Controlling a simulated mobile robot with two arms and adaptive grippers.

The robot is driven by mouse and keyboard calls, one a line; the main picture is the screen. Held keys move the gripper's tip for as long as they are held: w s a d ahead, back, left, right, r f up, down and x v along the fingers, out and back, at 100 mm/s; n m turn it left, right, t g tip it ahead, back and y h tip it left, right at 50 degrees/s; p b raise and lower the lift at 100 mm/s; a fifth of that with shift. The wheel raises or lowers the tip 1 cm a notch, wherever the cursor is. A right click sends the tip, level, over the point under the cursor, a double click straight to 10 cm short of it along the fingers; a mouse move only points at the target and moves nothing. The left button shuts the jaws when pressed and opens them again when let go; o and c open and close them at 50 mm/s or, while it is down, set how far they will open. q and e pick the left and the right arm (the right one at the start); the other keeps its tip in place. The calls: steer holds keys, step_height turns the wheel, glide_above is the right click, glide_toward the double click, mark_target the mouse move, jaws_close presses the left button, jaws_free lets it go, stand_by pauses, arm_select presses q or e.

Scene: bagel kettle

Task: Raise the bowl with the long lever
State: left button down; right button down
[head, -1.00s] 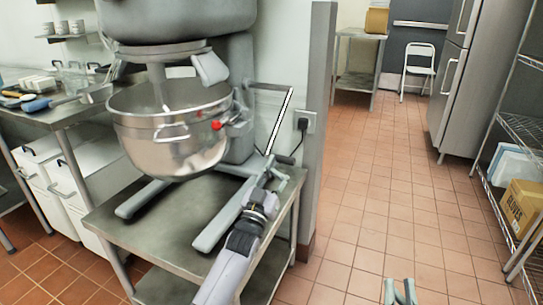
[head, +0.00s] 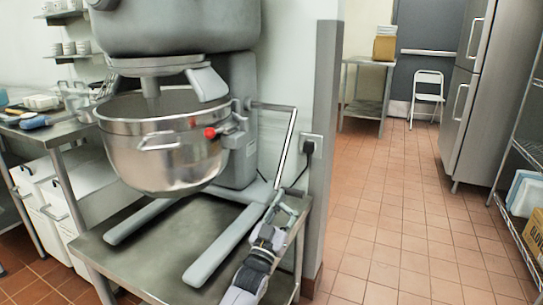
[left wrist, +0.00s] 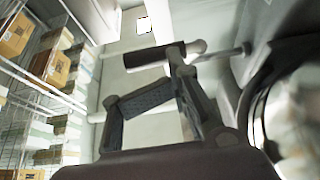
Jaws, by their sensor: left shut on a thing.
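The steel mixer bowl (head: 165,165) hangs under the mixer head (head: 170,27), upright, with a gap below the head. The long lever (head: 287,145) is a thin bent rod at the bowl's right; it runs out from the column, then slopes down. My left gripper (head: 283,205) is shut on the lever's lower end, right of the mixer's foot. In the left wrist view its fingers (left wrist: 160,85) are near a dark handle (left wrist: 155,55); the exact contact is hard to see. My right gripper is not in view.
The mixer stands on a low steel table (head: 150,240). A wall post (head: 325,150) with a socket (head: 310,146) is close to the right of the lever. A counter (head: 45,135) is at left. Open tiled floor (head: 385,210) lies to the right, with a fridge and shelves beyond.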

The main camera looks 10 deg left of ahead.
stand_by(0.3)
arm_select(q)
steer(key=shift+s+a+f, duration=0.1)
steer(key=shift+s+f, duration=0.1)
steer(key=shift+s, duration=0.05)
steer(key=s+a, duration=0.4)
steer(key=s, duration=0.8)
steer(key=shift+s+f, duration=0.1)
steer(key=shift+f, duration=0.05)
